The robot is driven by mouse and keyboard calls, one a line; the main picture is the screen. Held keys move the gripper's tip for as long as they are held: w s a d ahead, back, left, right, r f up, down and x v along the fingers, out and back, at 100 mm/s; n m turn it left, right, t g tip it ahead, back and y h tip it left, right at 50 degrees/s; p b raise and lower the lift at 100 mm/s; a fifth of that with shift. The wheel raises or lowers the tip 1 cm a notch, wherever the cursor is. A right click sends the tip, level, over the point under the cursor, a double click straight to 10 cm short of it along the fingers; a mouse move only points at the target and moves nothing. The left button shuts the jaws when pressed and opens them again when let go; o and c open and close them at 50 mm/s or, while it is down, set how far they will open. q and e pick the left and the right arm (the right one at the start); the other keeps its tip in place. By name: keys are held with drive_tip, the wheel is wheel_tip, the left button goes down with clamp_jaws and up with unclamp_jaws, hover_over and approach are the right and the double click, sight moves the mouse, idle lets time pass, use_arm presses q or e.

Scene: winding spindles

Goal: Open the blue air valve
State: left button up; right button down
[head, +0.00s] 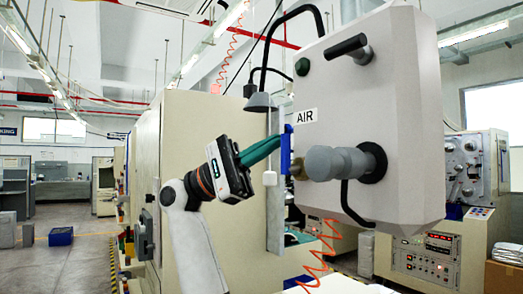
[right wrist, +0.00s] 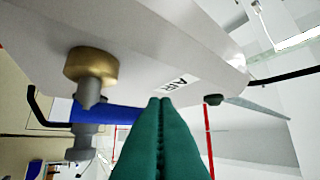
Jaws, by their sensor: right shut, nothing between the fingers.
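The blue air valve handle (head: 286,152) stands upright at the left edge of the light grey machine housing, just below the AIR label (head: 304,116). In the right wrist view the blue handle (right wrist: 105,113) lies left of the fingers and is partly hidden behind them. My right gripper (head: 278,143) has green fingers pressed together with nothing between them. Its tips are right beside the blue handle; I cannot tell whether they touch it. The closed fingertips (right wrist: 160,101) point toward the housing near the AIR label in the wrist view. My left gripper is not in view.
A grey spindle (head: 335,163) with a brass end (head: 298,170) sticks out of the housing (head: 395,100) close to the right of the valve. A black handle (head: 347,46) juts out above. A grey lamp shade (head: 260,103) hangs just above my gripper. A red coiled hose (head: 322,255) hangs below.

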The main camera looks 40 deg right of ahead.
drive_tip(key=b+v, duration=0.1)
drive_tip(key=v, duration=1.1)
drive_tip(key=shift+f, duration=0.1)
